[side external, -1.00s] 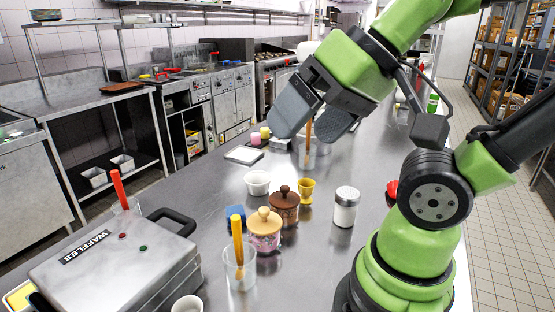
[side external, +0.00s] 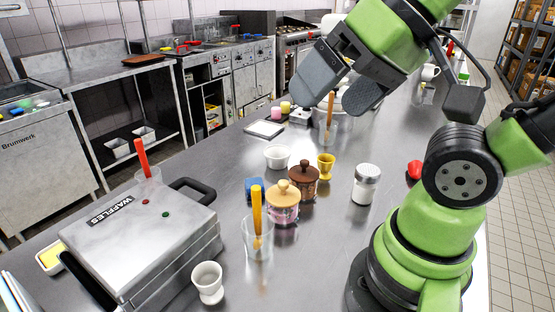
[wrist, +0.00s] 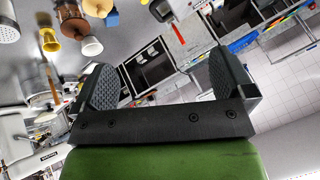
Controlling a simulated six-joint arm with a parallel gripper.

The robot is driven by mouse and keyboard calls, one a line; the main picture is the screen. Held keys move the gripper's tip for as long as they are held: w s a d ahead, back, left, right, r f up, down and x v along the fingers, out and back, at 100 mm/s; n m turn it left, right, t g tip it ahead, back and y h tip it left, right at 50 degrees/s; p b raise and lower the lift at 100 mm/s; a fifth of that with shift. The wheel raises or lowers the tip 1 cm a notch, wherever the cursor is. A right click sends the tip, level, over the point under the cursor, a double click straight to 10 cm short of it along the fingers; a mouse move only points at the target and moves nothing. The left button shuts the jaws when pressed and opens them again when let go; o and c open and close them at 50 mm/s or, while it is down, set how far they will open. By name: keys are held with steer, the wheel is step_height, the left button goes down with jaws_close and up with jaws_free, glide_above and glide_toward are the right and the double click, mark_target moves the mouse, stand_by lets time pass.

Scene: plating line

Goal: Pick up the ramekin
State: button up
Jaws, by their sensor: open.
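The ramekin (side external: 277,157) is a small white bowl standing upright on the steel counter, left of the yellow egg cup (side external: 326,167). In the wrist view the ramekin (wrist: 91,47) shows at the upper left, beside the brown-lidded jar. My gripper (side external: 332,94) is open and empty, high above the counter and up and right of the ramekin in the side view. In the wrist view the two fingers of my gripper (wrist: 162,72) are wide apart with nothing between them.
A brown-lidded jar (side external: 303,187), a tan-lidded jar (side external: 284,212) and a blue block (side external: 255,190) stand in front of the ramekin. A shaker (side external: 366,185) is at right. The waffle maker (side external: 145,238) is at front left. A white pad (side external: 264,129) lies behind the ramekin.

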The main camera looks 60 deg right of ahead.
steer(key=w+d+m+g+h, duration=0.1)
steer(key=w+d+m+h, duration=0.1)
steer(key=w+d, duration=0.55)
steer(key=m+g+h, duration=0.3)
glide_above(277, 153)
steer(key=s+a, duration=0.4)
steer(key=a, duration=0.1)
step_height(277, 153, down, 24)
steer(key=shift+w+d+f, duration=0.15)
steer(key=shift+d+x, duration=0.15)
steer(key=shift+x, duration=1.35)
steer(key=shift+d+x, duration=0.15)
steer(key=shift+x, duration=1.4)
steer(key=shift+w, duration=0.1)
steer(key=c, duration=0.8)
